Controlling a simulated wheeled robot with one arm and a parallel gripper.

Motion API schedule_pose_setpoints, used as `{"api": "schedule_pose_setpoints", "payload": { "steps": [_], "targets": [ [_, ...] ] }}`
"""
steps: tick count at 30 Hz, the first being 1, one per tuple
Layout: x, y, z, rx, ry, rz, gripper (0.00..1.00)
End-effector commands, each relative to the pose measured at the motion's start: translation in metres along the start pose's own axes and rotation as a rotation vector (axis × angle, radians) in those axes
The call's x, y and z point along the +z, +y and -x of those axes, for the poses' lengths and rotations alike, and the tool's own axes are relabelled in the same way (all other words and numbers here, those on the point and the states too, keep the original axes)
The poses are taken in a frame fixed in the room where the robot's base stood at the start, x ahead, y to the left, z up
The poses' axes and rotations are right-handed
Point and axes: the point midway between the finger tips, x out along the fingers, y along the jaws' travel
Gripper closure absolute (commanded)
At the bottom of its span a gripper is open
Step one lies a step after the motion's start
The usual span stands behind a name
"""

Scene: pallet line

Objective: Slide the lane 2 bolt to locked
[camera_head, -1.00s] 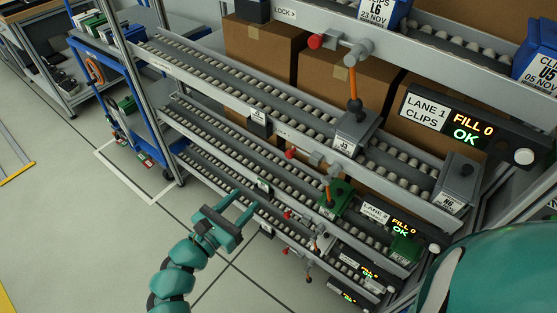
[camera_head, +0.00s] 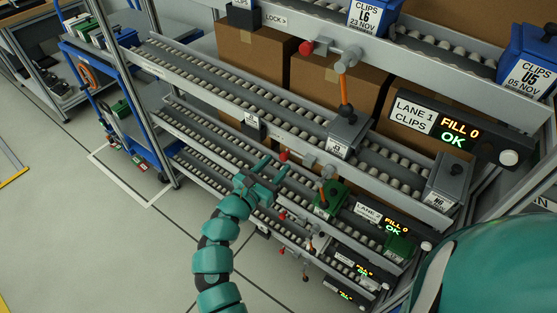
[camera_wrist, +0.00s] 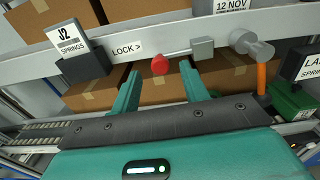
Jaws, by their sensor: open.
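The lane 2 bolt has a red knob (camera_wrist: 160,65) on a thin rod that runs right into a grey block (camera_wrist: 203,47) on the rail. In the head view its red knob (camera_head: 284,155) is on the second rail down. A "LOCK >" label (camera_wrist: 127,48) is left of the knob, its arrow pointing right. My gripper (camera_wrist: 159,74) is open and empty, its two fingers pointing at the rail. The knob appears between the fingertips and looks a little beyond them; contact cannot be told. In the head view my gripper (camera_head: 270,169) is just below and left of the knob.
A J2 springs bin tag (camera_wrist: 70,40) on a dark holder is left of the label. A grey cylinder with an orange lever (camera_wrist: 261,76) is right of the block. Cardboard boxes (camera_wrist: 150,90) are behind the rail. Other lanes carry similar red knobs, such as the upper one (camera_head: 305,48).

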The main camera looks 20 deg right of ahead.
Motion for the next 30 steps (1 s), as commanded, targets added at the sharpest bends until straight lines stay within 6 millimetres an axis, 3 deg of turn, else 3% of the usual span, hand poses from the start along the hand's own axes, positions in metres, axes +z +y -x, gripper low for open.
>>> {"api": "schedule_pose_setpoints", "payload": {
  "steps": [7, 17, 24, 30],
  "targets": [
    [0.000, 0.000, -0.021, -0.001, 0.000, 0.001, 0.55],
    [0.000, 0.000, -0.023, 0.000, 0.000, 0.000, 0.55],
    [0.000, 0.000, -0.023, 0.000, 0.000, 0.000, 1.00],
    [0.000, -0.001, -0.023, 0.000, 0.000, 0.000, 1.00]
  ]
}}
